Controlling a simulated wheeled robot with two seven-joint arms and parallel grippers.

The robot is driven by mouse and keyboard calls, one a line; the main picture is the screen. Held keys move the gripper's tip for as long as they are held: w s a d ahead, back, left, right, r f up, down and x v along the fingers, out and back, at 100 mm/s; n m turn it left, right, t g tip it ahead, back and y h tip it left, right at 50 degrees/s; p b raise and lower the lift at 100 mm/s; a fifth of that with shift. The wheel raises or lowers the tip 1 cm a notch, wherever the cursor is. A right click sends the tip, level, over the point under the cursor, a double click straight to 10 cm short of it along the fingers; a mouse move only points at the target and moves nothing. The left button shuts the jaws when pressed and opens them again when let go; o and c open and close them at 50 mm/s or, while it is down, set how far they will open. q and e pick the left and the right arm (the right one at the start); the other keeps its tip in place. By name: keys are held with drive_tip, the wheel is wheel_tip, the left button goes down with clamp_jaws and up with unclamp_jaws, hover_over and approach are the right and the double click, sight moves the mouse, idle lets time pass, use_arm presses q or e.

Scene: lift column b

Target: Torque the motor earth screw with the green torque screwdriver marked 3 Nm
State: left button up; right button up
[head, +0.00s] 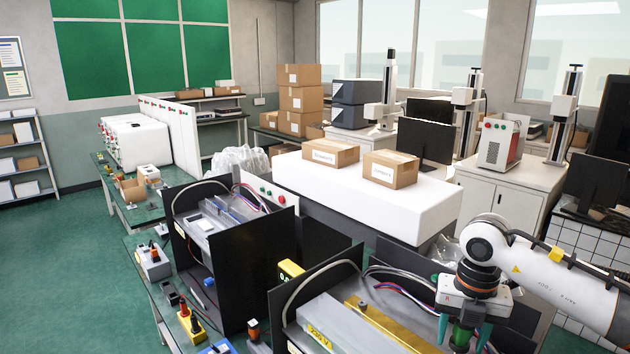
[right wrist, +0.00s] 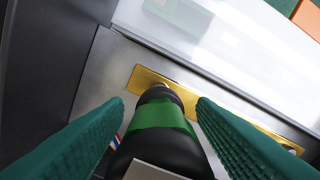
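My right gripper (head: 463,340) is low at the right of the head view, with its green fingers closed around a black screwdriver with a green band (head: 461,334). In the right wrist view the screwdriver (right wrist: 160,130) sits between the fingers and points away towards one end of a brass bar (right wrist: 240,118). Its tip is mostly hidden behind its own body, so I cannot tell whether it touches a screw. No 3 Nm marking is readable. The brass bar (head: 385,322) lies on the grey unit in the nearer black enclosure. My left gripper is not in view.
Black enclosure walls (head: 318,282) and loose cables (head: 400,285) surround the nearer unit. A second black enclosure (head: 240,262) stands to its left. A yellow device (head: 290,268) is between them. Small tools stand on the left bench, including a yellow holder (head: 190,326).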

drive_tip(key=shift+r, duration=0.15)
drive_tip(key=shift+r+p, duration=2.05)
drive_tip(key=shift+r, duration=1.35)
drive_tip(key=shift+f, duration=0.1)
